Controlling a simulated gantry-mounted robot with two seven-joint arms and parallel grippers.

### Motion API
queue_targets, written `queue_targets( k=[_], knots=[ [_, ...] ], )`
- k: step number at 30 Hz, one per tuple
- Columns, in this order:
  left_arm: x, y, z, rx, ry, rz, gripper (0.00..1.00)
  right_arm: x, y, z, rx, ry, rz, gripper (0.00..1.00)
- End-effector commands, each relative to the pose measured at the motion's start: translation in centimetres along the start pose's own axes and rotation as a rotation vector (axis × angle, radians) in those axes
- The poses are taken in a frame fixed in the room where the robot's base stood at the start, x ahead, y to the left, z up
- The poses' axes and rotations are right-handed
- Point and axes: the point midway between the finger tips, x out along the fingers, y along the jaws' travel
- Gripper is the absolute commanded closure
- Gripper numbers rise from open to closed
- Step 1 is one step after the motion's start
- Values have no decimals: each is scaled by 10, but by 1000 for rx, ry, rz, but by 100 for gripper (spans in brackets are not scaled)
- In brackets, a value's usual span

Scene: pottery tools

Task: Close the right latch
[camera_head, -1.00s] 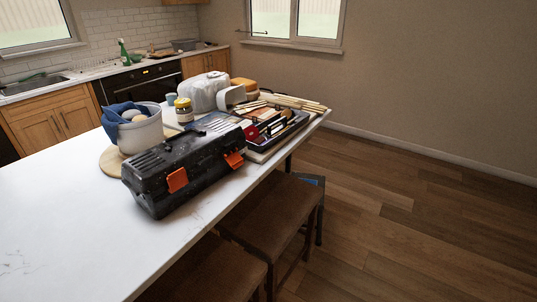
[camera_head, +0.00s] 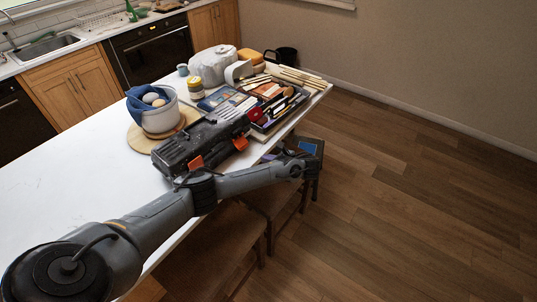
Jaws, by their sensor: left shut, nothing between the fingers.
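The black toolbox (camera_head: 178,149) stands on the white table near its right edge, with its lid down. Its right orange latch (camera_head: 241,143) sticks out from the front face and is uncovered. Its left orange latch (camera_head: 196,162) also shows, just above my left arm. My left arm reaches in from the lower left across the front of the toolbox and hides its lower front. My left gripper (camera_head: 312,163) is shut and empty, small in view, beyond the table edge to the right of the right latch and apart from it. My right gripper is out of view.
A white pot with a blue cloth (camera_head: 139,96) stands on a round wooden board (camera_head: 138,142) behind the toolbox. A tool tray (camera_head: 262,127), a yellow-lidded jar (camera_head: 195,86) and a white bag (camera_head: 212,66) are beyond. Stools (camera_head: 217,245) stand below the table edge.

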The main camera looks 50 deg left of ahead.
Motion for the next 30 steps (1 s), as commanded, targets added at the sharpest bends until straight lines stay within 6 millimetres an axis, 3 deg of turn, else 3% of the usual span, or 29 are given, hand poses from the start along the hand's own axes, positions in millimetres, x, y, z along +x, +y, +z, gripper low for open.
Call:
queue_targets(
  k=[30],
  knots=[
    [61, 0, 1, 0, -6, 6, 100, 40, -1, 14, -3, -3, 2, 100]
  ],
)
